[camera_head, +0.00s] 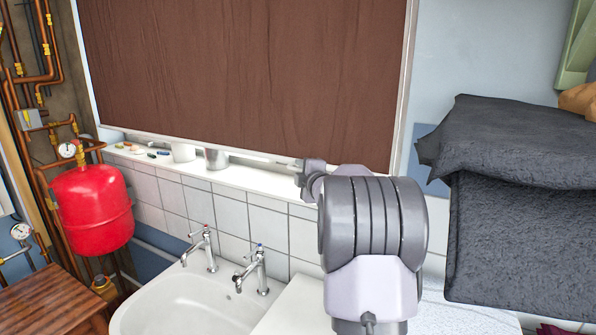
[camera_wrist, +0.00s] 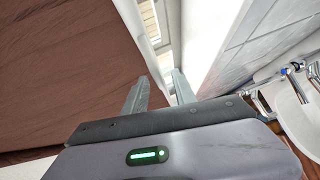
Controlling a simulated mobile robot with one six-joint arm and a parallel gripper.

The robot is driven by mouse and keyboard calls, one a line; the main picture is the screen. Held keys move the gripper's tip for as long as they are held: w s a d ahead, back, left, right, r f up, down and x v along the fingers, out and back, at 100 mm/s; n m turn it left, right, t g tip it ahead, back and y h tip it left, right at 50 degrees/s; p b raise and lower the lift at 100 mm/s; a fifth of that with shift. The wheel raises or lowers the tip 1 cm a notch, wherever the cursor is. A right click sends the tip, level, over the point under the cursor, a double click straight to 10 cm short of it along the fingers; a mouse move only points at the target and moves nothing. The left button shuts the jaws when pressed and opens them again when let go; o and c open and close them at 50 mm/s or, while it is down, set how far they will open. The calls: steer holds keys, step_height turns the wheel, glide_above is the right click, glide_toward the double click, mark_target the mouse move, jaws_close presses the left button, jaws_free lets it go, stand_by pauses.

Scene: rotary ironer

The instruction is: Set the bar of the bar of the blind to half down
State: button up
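The brown blind (camera_head: 240,75) covers most of the window and hangs down to a little above the sill. Its pale bar (camera_head: 250,155) runs along the lower edge, sloping down to the right in the head view. My gripper (camera_head: 303,176) is at the right part of the bar, partly hidden by my own wrist. In the wrist view the brown blind (camera_wrist: 60,70) is at left and the white bar (camera_wrist: 137,30) runs down toward my gripper (camera_wrist: 160,76). The two fingers are apart, with the bar's near part between or just beyond their tips. I cannot tell whether they touch it.
A white sill (camera_head: 240,177) with small items and metal cups (camera_head: 216,158) lies below the blind. Under it are a sink (camera_head: 190,305) with two taps (camera_head: 257,270). Dark folded cloth (camera_head: 520,200) is at right, a red tank (camera_head: 92,208) and pipes at left.

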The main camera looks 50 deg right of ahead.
steer(key=shift+x, duration=0.95)
jaws_close()
steer(key=shift+r, duration=0.1)
stand_by(0.6)
